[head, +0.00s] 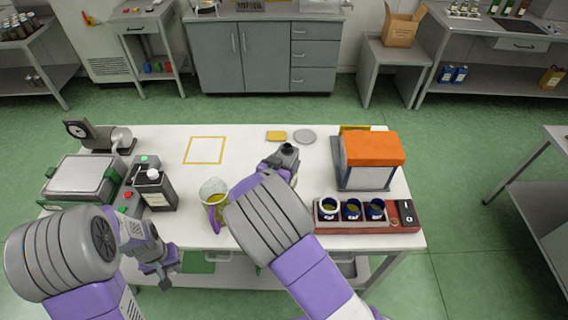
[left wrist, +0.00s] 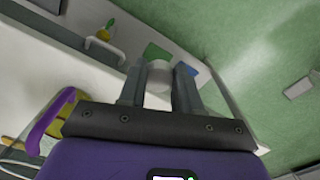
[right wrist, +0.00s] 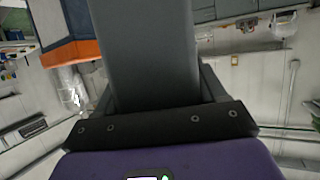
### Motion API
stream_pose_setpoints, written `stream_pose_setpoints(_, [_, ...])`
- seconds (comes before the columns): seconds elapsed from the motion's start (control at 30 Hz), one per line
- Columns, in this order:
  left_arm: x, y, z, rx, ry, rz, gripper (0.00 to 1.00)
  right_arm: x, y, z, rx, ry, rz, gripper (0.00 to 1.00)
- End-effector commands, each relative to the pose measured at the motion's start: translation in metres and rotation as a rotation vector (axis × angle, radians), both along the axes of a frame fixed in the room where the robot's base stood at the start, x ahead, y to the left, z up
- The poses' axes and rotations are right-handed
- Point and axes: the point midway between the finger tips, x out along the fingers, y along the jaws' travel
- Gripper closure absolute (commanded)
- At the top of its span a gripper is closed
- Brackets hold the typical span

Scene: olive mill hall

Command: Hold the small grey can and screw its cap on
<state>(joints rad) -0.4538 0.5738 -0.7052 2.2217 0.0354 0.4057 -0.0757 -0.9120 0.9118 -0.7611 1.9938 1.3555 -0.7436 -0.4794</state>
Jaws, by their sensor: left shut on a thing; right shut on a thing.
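The small grey can (head: 289,158) is in my right gripper (head: 280,168), above the middle of the table. Its dark neck points up, and no cap shows on it. In the right wrist view the can (right wrist: 150,50) fills the space between the fingers, its ends out of frame. My left gripper (head: 164,275) is low, off the table's front edge at the left. In the left wrist view it is shut on a small pale round thing, which looks like the cap (left wrist: 159,82). Can and cap are well apart.
A dark can with a white cap (head: 155,190) stands at left, beside a glass jug (head: 214,192) with yellow-green liquid. A rack of blue cups (head: 351,225) and an orange-topped box (head: 370,160) stand at right. A yellow outlined square (head: 205,150) is empty.

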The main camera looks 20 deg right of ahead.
Motion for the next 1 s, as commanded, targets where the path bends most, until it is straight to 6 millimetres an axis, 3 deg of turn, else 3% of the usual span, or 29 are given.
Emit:
stream_pose_setpoints(0.7, [0.001,-0.001,-0.002,0.0,-0.001,-0.003,0.95,0.001,-0.002,0.0,0.0,-0.003,0.01,0.97])
stream_pose_setpoints(1.0, [0.011,-0.015,-0.021,-0.002,-0.001,-0.035,0.95,0.008,-0.015,-0.009,-0.001,0.0,0.179,0.97])
